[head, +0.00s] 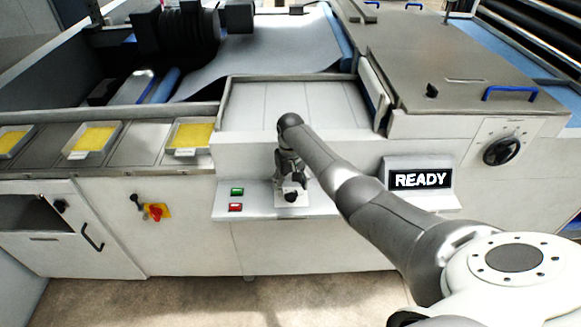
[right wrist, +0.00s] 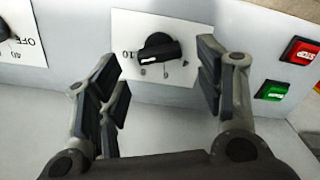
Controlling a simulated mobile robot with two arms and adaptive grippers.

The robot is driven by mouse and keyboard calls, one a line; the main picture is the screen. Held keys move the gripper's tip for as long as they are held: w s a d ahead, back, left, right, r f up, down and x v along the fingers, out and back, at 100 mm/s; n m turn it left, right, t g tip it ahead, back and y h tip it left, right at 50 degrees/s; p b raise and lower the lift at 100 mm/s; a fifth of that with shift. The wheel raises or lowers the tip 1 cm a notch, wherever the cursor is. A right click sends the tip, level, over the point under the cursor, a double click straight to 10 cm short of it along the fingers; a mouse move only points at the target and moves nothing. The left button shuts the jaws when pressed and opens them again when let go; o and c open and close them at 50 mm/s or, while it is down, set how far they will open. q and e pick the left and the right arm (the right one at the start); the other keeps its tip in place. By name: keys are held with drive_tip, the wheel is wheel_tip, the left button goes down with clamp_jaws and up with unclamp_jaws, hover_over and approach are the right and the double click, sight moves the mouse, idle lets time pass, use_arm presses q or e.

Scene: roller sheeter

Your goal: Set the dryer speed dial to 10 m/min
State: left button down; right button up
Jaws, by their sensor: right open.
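The speed dial is a black knob (right wrist: 160,48) on a white plate (right wrist: 190,72) with printed numbers. A "10" is readable at the plate's left in the right wrist view; other marks are small. The knob's white mark lies on its left part, on the side of the 10; the exact setting is hard to read. My right gripper (right wrist: 162,85) is open, its fingers either side of the knob with gaps visible. In the head view, the right gripper (head: 291,177) is just above the dial (head: 292,196) on the front ledge. My left gripper is out of view.
Green (right wrist: 271,91) and red (right wrist: 299,50) buttons sit beside the dial. Another black knob marked OFF (right wrist: 4,32) is at the other side. A READY display (head: 420,179) stands right of my arm. A large dial (head: 502,150) is farther right.

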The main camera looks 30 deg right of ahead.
wheel_tip(320, 180, up, 9)
drive_tip(key=shift+r, duration=0.15)
idle(0.9)
